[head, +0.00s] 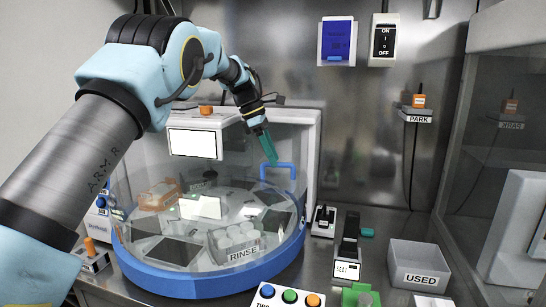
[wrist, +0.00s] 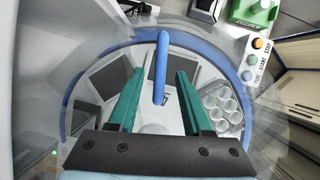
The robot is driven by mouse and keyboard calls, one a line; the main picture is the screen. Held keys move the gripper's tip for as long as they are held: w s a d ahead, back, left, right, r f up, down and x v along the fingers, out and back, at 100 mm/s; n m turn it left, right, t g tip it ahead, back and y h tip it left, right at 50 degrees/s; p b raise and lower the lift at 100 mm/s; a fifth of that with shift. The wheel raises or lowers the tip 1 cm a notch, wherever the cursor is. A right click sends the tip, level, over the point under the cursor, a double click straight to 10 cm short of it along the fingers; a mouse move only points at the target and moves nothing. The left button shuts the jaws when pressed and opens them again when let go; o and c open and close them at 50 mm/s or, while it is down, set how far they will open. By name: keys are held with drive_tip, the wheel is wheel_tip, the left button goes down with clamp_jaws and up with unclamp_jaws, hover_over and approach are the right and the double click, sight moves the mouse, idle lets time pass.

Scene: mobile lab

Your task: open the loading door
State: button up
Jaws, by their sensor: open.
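The loading door (head: 225,150) looks like a clear curved cover over a round, blue-rimmed carousel, and it appears closed. Its blue bar handle (head: 281,165) is on the right side of the cover. My gripper (head: 270,158) points down at the handle with green fingers apart. In the wrist view, the handle (wrist: 161,65) runs lengthwise in the gap between the open fingers of my gripper (wrist: 158,80), touching neither visibly. I cannot tell whether the fingertips reach past the bar or stop just short of it.
Inside the carousel are a RINSE rack (head: 235,243) with several cups and an orange rack (head: 159,194). The USED bin (head: 418,266) stands at right. Coloured buttons (head: 289,297) are in front. A glass panel (head: 490,150) bounds the right side.

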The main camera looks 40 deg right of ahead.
drive_tip(key=shift+s+d+f, duration=0.1)
drive_tip(key=shift+s+f, duration=0.05)
drive_tip(key=shift+f, duration=0.2)
drive_tip(key=shift+c, duration=0.2)
clamp_jaws()
idle(1.0)
